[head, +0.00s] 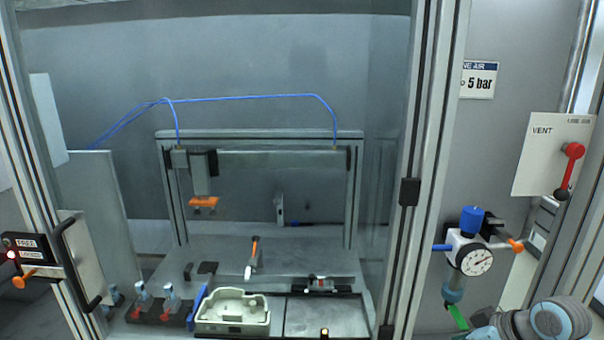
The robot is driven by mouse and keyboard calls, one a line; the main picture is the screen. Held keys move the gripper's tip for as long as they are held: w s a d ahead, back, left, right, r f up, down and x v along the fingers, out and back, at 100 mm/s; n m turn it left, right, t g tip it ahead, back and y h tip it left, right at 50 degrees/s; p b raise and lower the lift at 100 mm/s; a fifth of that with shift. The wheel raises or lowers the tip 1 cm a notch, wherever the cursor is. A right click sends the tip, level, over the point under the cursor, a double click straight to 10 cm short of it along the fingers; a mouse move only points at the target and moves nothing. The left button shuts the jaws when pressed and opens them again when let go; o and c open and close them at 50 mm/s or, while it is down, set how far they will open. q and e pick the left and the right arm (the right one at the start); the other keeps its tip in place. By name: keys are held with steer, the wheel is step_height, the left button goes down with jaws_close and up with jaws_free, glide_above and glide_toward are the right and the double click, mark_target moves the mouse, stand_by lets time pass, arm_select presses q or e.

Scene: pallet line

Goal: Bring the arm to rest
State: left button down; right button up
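My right arm (548,320) shows only as a rounded grey-blue joint at the bottom right edge. It is below the air regulator and in front of the lower right of the station. Its gripper cannot be made out in the picture. My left arm and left gripper are not in view.
A framed station holds a gantry (280,158) with an orange tool, and a pale tray (233,328) at its front. An air regulator with a gauge (474,259) and a red-handled VENT lever (573,152) are at right. A black door handle (80,262) stands at left.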

steer(key=s+a+f+m+g+h, duration=0.15)
steer(key=s+a+f, duration=0.35)
steer(key=s+f, duration=0.75)
steer(key=s+f+m+h, duration=0.2)
steer(key=s, duration=0.6)
steer(key=s+f+m+h, duration=0.2)
steer(key=s+f, duration=0.1)
steer(key=s, duration=0.4)
step_height(320, 180, down, 20)
steer(key=s+d+f+g, duration=0.1)
steer(key=s+d+g, duration=0.1)
steer(key=s+f, duration=1)
steer(key=s, duration=0.3)
steer(key=shift+s+f+g, duration=0.15)
steer(key=shift+f+g, duration=0.1)
steer(key=shift+g, duration=0.2)
steer(key=shift+d+m+y, duration=0.1)
steer(key=shift+m+y, duration=0.15)
steer(key=shift+s, duration=0.15)
